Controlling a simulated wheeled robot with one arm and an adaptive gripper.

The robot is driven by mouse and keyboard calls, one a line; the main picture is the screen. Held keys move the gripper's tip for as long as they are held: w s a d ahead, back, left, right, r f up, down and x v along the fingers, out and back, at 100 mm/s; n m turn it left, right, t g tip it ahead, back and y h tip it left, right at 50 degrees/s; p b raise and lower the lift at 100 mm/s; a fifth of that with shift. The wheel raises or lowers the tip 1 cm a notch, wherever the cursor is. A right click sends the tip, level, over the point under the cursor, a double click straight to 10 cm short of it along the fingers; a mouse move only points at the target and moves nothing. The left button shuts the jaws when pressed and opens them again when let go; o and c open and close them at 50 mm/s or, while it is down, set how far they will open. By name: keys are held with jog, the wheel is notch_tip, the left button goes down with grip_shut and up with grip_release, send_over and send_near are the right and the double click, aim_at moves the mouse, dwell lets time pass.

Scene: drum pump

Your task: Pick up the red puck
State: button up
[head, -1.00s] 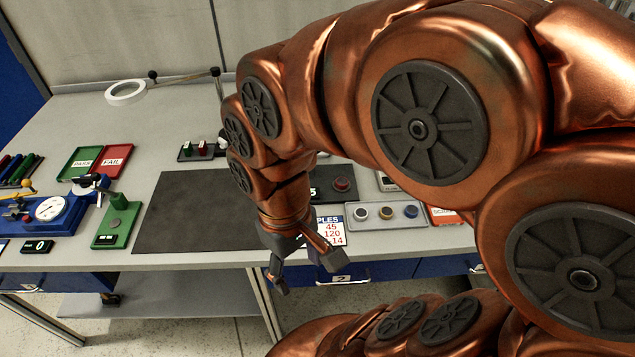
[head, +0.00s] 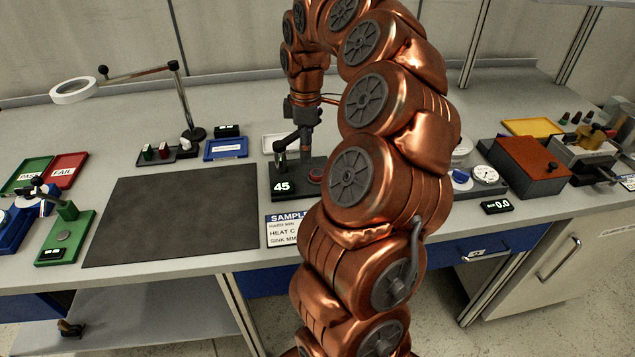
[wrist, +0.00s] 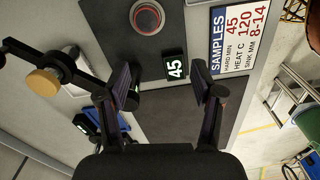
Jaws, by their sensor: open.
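The red puck (head: 315,175) sits on a dark test stand (head: 285,192) with a lit "45" display (head: 282,187). In the head view my arm partly covers the stand. In the wrist view the puck (wrist: 147,16) is a red disc in a pale ring at the top edge. My gripper (wrist: 168,92) is open and empty, with the display showing between its fingers and the puck beyond the fingertips. In the head view my gripper (head: 294,148) points down above the stand's back part, a little left of the puck.
A black lever with a brass-coloured knob (wrist: 43,82) stands close to my left finger in the wrist view. The SAMPLES card (head: 283,231) lies in front of the stand. A dark mat (head: 172,215) lies clear on the left. A magnifier lamp (head: 183,100) and a blue tray (head: 226,149) are behind.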

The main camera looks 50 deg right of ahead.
aim_at(317, 173)
jog(key=d, duration=0.1)
jog(key=d+f, duration=0.1)
jog(key=shift+s+d+f, duration=0.15)
jog(key=shift+d+f, duration=0.05)
jog(key=shift+d, duration=0.1)
jog(key=shift+s+d+f, duration=0.1)
jog(key=shift+f, duration=0.95)
notch_tip(317, 173, down, 5)
jog(key=shift+s+d+r+p, duration=0.1)
jog(key=shift+s+p, duration=0.05)
jog(key=shift+p, duration=0.75)
jog(key=shift+f, duration=0.4)
jog(key=shift+c, duration=0.3)
jog(key=c, duration=1)
jog(key=shift+o, duration=0.2)
